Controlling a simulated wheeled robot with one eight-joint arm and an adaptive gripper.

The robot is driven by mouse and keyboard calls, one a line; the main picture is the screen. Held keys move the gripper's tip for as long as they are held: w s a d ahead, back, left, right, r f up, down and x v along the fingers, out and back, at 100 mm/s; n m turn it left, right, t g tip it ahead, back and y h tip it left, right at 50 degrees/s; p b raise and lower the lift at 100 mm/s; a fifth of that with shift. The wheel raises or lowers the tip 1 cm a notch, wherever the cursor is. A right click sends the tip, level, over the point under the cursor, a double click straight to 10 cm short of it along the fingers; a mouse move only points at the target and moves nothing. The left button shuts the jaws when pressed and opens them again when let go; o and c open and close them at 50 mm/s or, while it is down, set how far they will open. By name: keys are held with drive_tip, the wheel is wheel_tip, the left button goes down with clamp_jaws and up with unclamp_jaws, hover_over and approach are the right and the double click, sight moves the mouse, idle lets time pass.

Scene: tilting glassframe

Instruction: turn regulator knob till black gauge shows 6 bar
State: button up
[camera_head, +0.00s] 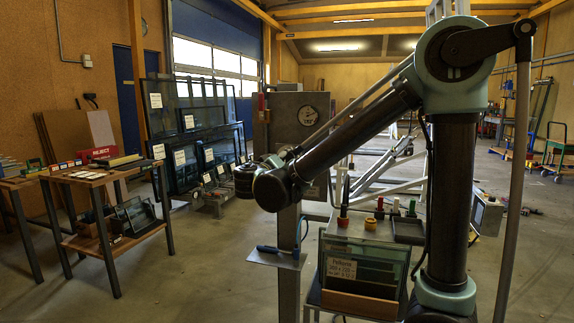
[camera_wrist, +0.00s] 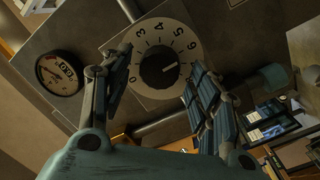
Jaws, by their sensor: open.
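A small light mark on the knob points to the right in the wrist view. My gripper (camera_wrist: 157,66) is open, with one finger on each side of the knob. I cannot tell whether either finger touches it. The black gauge (camera_wrist: 60,73) is left of the dial and tilted in the view; its needle reading is too small to make out.
Below my arm stands a glass rack (camera_head: 362,258) with small coloured-top items on a tray. A wooden bench (camera_head: 100,176) is at left; glass frames (camera_head: 195,128) lean behind. Floor between is clear.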

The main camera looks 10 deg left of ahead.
drive_tip(key=shift+s, duration=0.15)
drive_tip(key=s+a, duration=0.2)
drive_tip(key=s, duration=0.9)
drive_tip(key=shift+s, duration=0.2)
drive_tip(key=w+d+f+m+g+h, duration=0.1)
drive_tip(key=w+d+f+g, duration=0.2)
drive_tip(key=d, duration=0.7)
drive_tip(key=w+d+f+g+h, duration=0.1)
drive_tip(key=w+d+f+g, duration=0.2)
drive_tip(key=d, duration=0.7)
drive_tip(key=w+d+f+m+g+h, duration=0.1)
drive_tip(key=w+d+f+g, duration=0.2)
drive_tip(key=d, duration=0.7)
drive_tip(key=s+d+f+m+g+y, duration=0.3)
drive_tip(key=s+d+f+g, duration=0.3)
drive_tip(key=s+d+f, duration=0.8)
drive_tip(key=s+f+m+y, duration=0.1)
drive_tip(key=s+f+y, duration=0.2)
drive_tip(key=s, duration=0.3)
drive_tip(key=shift+s+f+m+g, duration=0.15)
drive_tip(key=shift+f+m+g, duration=0.15)
drive_tip(key=shift+f+m, duration=0.1)
